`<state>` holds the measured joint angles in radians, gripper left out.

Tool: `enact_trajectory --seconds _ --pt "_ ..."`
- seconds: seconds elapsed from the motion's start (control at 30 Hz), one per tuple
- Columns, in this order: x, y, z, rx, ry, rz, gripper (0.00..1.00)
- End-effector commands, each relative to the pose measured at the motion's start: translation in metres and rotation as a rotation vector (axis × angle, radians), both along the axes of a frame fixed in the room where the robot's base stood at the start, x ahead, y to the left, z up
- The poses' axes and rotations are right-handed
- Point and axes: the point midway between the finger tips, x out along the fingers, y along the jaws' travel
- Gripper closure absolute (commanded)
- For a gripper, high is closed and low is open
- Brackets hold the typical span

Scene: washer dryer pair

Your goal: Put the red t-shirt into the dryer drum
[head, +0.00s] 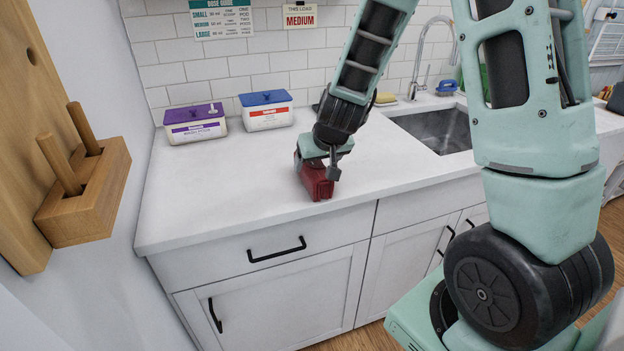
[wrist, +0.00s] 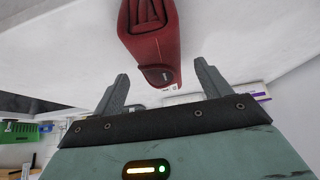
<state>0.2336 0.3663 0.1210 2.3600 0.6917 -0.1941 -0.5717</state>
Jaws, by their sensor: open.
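A dark red folded bundle, which looks like the red t-shirt (head: 316,182), sits on the white counter near its front edge. In the wrist view the red t-shirt (wrist: 150,55) shows stacked folds and a small pale tag, with its near end between the lines of the two fingers. My gripper (head: 333,170) is right at the bundle in the head view and partly covers it. In the wrist view my gripper (wrist: 161,78) is open, its fingers apart and nothing clasped. Whether the fingers touch the cloth I cannot tell. The dryer drum is not in view.
The white counter (head: 225,195) is clear left of the bundle. A purple-lidded box (head: 195,124) and a blue-lidded box (head: 266,110) stand at the back. A sink (head: 440,130) lies to the right. A wooden peg rack (head: 85,190) is on the left wall.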

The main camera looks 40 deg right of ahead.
Motion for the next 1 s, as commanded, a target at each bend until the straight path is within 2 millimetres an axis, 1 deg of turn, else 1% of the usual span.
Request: enact_trajectory --seconds 0.03,0.17,0.53,0.63,0.87,0.9,0.97,1.0 --pt "0.002 -0.001 -0.004 0.001 0.001 -0.001 0.24" --pt "0.005 -0.001 -0.008 0.002 0.002 0.000 0.24" --pt "0.028 -0.006 -0.044 0.002 0.002 -0.002 0.24" --pt "0.031 -0.006 -0.048 0.002 0.001 0.000 0.24" --pt "0.031 -0.006 -0.048 0.001 0.000 0.001 0.24" --pt "0.031 -0.006 -0.048 0.001 0.000 0.001 0.35" --pt "0.031 -0.006 -0.048 0.001 0.000 0.001 0.51" --pt "0.031 -0.006 -0.048 0.001 0.000 0.001 0.63"
